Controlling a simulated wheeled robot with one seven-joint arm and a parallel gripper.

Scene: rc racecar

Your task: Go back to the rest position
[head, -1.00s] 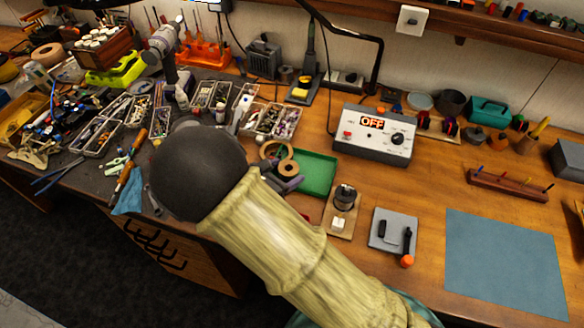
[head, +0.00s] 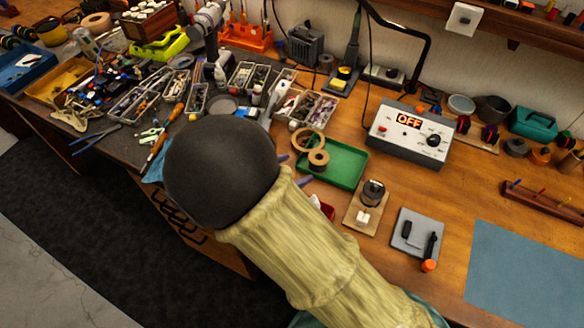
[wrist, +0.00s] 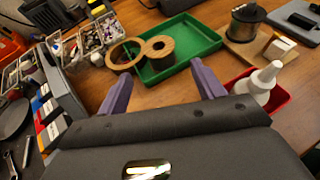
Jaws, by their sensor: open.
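My gripper (wrist: 161,88) is open in the wrist view, its two purple fingers apart with nothing between them. It hangs over the wooden bench, in front of the green tray (wrist: 195,42) and two tape rolls. The thin tape ring (wrist: 123,56) lies at the tray's left edge, and the thicker brown roll (wrist: 158,52) is at the tray. In the head view my dark round joint and pale arm sleeve hide most of the gripper; only purple finger parts (head: 303,179) show, near the tray (head: 345,165).
A white bottle (wrist: 260,82) stands by a red bin (wrist: 282,98), close to the right finger. A solder spool (head: 372,193) stands right of the tray. The power supply (head: 410,136) reads OFF. Parts boxes crowd the left; a blue mat (head: 525,268) lies bare at right.

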